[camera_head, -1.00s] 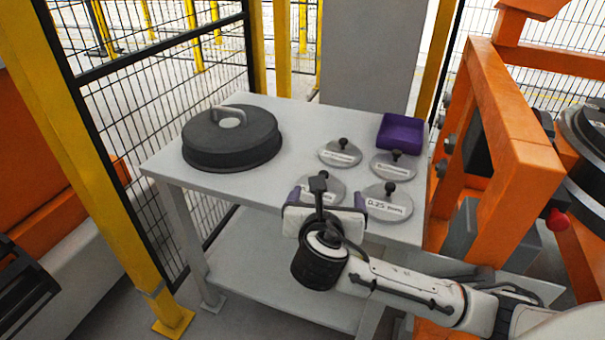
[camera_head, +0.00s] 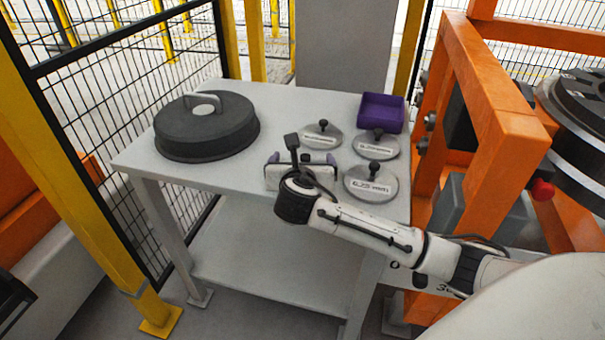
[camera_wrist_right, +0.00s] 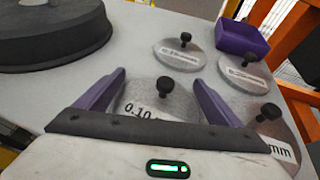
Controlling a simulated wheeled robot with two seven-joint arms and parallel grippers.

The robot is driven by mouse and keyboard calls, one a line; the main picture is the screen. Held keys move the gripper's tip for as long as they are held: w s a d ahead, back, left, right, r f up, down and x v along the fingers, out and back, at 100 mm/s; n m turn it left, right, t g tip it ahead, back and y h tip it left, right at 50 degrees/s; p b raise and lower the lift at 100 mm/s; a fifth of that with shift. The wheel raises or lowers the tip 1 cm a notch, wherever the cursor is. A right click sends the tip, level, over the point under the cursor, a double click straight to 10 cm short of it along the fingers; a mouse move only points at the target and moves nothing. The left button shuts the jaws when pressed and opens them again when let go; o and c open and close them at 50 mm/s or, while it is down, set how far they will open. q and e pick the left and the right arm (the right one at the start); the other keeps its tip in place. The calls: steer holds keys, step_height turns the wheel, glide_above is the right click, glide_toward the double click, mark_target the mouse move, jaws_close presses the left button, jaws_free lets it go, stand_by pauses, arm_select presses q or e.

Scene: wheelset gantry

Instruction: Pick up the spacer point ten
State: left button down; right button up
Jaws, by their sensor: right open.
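The 0.10 spacer is a grey metal disc with a black knob (camera_wrist_right: 165,86) and a white label, lying on the table in the right wrist view. My right gripper (camera_wrist_right: 160,95) is open, its two purple fingers on either side of that disc's knob, apart from it. In the head view my right gripper (camera_head: 302,160) is over the table's front edge and hides this spacer. A disc labelled 0.25 mm (camera_head: 371,185) lies just to the right of the gripper. My left gripper is not in view.
Two more knobbed discs (camera_head: 322,135) (camera_head: 376,145) lie farther back. A purple tray (camera_head: 382,113) stands at the back right. A large dark round cover with a handle (camera_head: 207,127) is at the left. An orange frame (camera_head: 495,130) stands close on the right.

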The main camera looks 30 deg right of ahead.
steer(key=shift+f, duration=0.1)
jaws_close()
stand_by(0.4)
